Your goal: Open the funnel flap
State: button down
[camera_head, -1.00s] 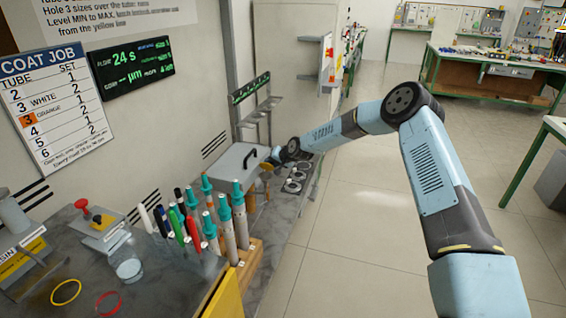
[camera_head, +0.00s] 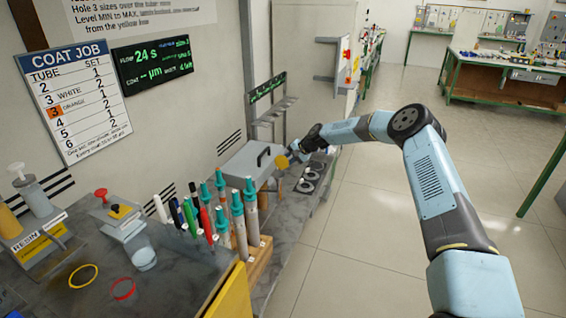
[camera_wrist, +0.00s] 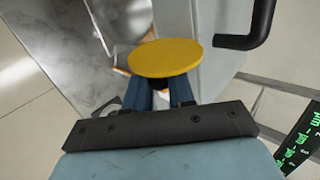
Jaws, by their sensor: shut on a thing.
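My gripper (camera_wrist: 160,93) is at the end of the outstretched arm, at the right edge of the grey box (camera_head: 240,165) with the black handle. In the wrist view its blue fingers are close together under a round yellow disc (camera_wrist: 165,58). It is shut on the disc's part hidden beneath. The disc also shows in the head view (camera_head: 282,162), just left of the gripper. It may be the funnel flap, but I cannot tell for sure. The funnel itself is not clearly seen.
Round dark-and-light fittings (camera_head: 312,177) lie on the bench right of the box. The black handle (camera_wrist: 247,28) is close to the disc in the wrist view. Pens and teal-capped tubes stand in a wooden rack (camera_head: 258,258).

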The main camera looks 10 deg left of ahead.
dwell(0.3)
jog(key=c, duration=1.1)
grip_release()
jog(key=v, duration=1.3)
jog(key=shift+s+d+r, duration=0.1)
jog(key=shift+d, duration=0.15)
